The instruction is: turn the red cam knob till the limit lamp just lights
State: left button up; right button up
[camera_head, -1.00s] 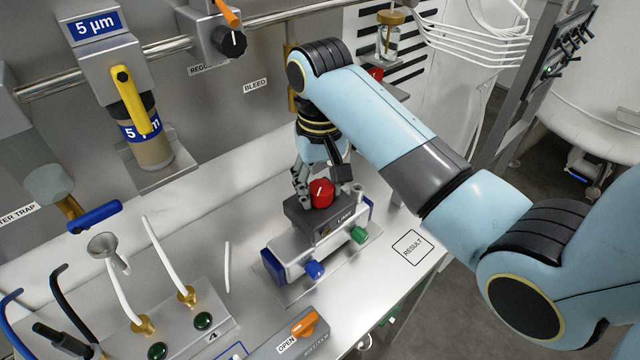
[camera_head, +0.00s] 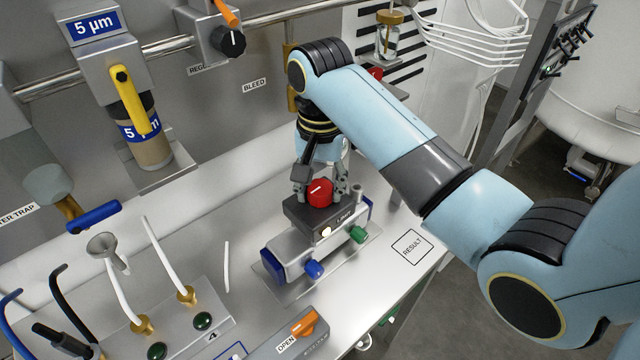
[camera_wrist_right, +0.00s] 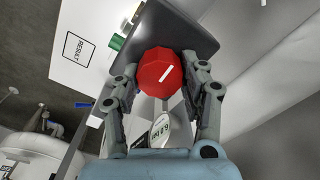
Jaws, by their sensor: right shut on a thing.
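The red cam knob (camera_head: 319,191) sits on top of the dark limit switch box (camera_head: 312,220), its white mark slanting. The limit lamp (camera_head: 326,232) on the front of the box glows bright white. My right gripper (camera_head: 320,187) is shut on the red knob, one finger at each side. In the right wrist view the red knob (camera_wrist_right: 160,72) lies between the fingertips of the right gripper (camera_wrist_right: 160,84). My left gripper is not in view.
Blue knob (camera_head: 314,269) and green knob (camera_head: 358,234) stick out of the fixture below the box. An orange OPEN handle (camera_head: 304,323) is near the front; tubes and brass fittings stand left.

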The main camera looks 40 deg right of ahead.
jog(key=m, duration=0.5)
jog(key=shift+m, duration=0.3)
jog(key=m, duration=0.4)
jog(key=shift+s+m, duration=0.1)
jog(key=shift+m, duration=0.2)
jog(key=o, duration=1.2)
